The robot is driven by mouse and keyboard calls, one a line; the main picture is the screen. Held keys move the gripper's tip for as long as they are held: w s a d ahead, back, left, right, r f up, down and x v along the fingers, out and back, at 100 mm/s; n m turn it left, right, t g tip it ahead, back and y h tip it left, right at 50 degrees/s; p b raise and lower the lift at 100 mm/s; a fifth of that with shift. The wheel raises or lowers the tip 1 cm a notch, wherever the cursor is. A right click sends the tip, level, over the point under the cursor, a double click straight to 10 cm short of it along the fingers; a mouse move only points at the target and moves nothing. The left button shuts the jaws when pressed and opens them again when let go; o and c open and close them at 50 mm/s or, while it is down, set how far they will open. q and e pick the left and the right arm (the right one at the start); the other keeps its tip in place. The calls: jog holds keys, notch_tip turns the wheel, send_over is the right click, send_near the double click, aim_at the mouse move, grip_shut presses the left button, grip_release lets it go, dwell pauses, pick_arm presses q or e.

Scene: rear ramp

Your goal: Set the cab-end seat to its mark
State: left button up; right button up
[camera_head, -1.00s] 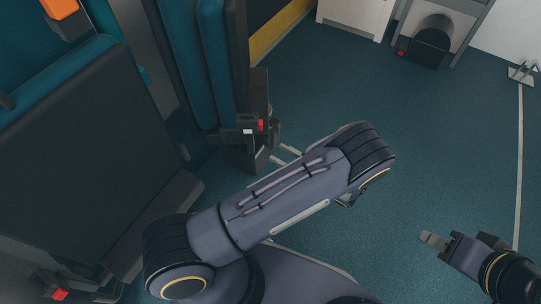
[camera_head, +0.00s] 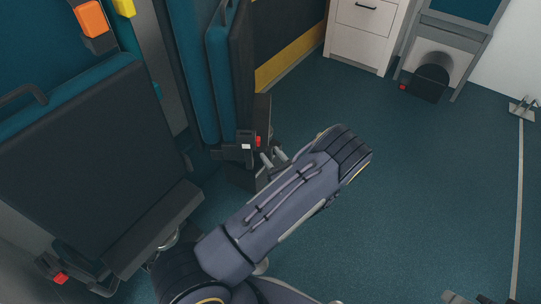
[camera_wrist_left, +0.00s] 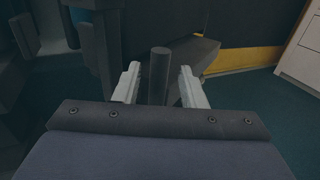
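Two dark seats with teal parts show in the head view; I cannot tell which is the cab-end one. The nearer seat (camera_head: 85,150) fills the left. The farther seat (camera_head: 225,70) stands folded upright at upper centre, with a red-tipped latch (camera_head: 250,144) low on its side. My left gripper (camera_head: 271,162) is beside that latch. In the left wrist view its pale fingers (camera_wrist_left: 160,88) are apart, with a dark upright post (camera_wrist_left: 158,75) between them and gaps on both sides. My right gripper (camera_head: 455,298) barely shows at the bottom edge. No floor mark for the seat is clear.
A white drawer cabinet (camera_head: 365,30) and a grey-framed unit (camera_head: 445,50) stand at the back. A pale line (camera_head: 519,200) runs along the floor at right, with a small metal fitting (camera_head: 523,108) at its far end. The teal floor (camera_head: 425,190) between is clear.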

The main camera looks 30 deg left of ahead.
pick_arm(q)
jog(key=shift+x, duration=0.9)
jog(key=shift+s, duration=0.1)
grip_shut()
